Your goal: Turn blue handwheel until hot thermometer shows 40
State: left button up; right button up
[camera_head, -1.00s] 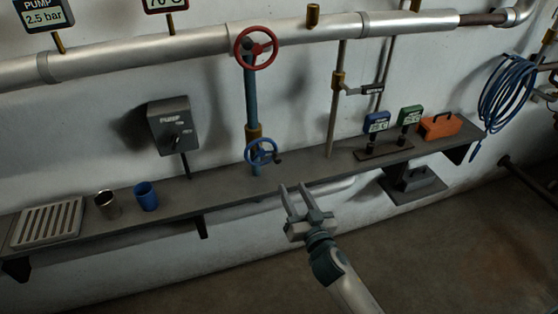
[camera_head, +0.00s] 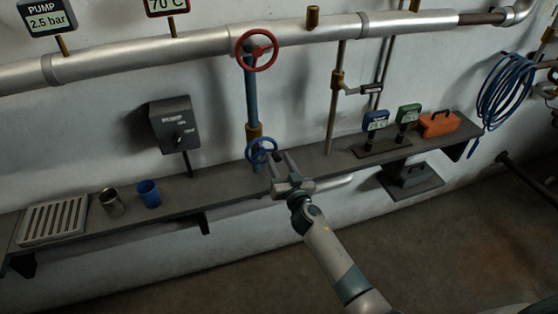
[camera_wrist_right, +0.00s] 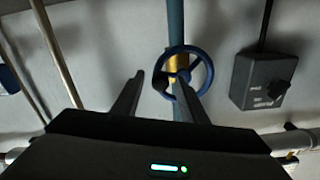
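The blue handwheel (camera_head: 261,149) sits low on a blue vertical pipe, just above the shelf. It also shows in the right wrist view (camera_wrist_right: 184,74), with a dark knob on its rim. My right gripper (camera_head: 281,157) is open, its fingertips close to the wheel's right side in the head view. In the wrist view the knob lies between the fingers (camera_wrist_right: 159,83) and one finger overlaps the wheel; I cannot tell whether they touch. A red-framed display (camera_head: 167,4) reads 70 °C, cut off by the top edge. My left gripper is not in view.
A red handwheel (camera_head: 257,50) is above on the silver pipe (camera_head: 190,48). A pump switch box (camera_head: 171,124), a metal cup (camera_head: 112,202) and a blue cup (camera_head: 149,193) are left. Blue and green meters (camera_head: 375,121) and an orange toolbox (camera_head: 438,124) are right.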

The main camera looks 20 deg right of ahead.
grip_shut()
